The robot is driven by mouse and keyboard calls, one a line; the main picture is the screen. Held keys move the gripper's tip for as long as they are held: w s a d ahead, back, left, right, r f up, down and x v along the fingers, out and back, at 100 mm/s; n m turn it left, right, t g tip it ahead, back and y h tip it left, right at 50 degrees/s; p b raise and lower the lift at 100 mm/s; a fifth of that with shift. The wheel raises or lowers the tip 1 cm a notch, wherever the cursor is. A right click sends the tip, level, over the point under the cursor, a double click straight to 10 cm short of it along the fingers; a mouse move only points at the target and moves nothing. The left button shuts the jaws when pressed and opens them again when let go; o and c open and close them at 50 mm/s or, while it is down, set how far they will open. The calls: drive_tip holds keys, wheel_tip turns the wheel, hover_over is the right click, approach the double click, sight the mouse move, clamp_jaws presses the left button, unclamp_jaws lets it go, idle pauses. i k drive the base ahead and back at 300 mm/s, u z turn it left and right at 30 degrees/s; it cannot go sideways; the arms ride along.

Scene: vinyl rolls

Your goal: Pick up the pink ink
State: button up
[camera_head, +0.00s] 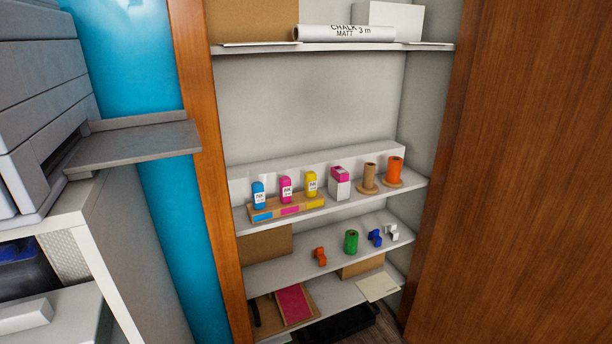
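The pink ink (286,189) is a small pink bottle with a white label. It stands upright in the middle of a cardboard holder (262,215) on the middle shelf (340,208) of an open cabinet. A blue ink bottle (259,194) stands to its left and a yellow one (311,184) to its right, in the same holder. A pink and white box (339,183) sits further right on that shelf. My gripper is not in view.
Brown (369,178) and orange (394,171) rolls stand at the right of that shelf. A white roll (345,33) lies on the shelf above. Wooden panels (520,170) flank the cabinet. A grey printer (45,110) with a protruding tray (140,143) stands at left.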

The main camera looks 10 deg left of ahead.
sight(284, 182)
drive_tip(key=u, duration=0.15)
drive_tip(key=i, duration=1)
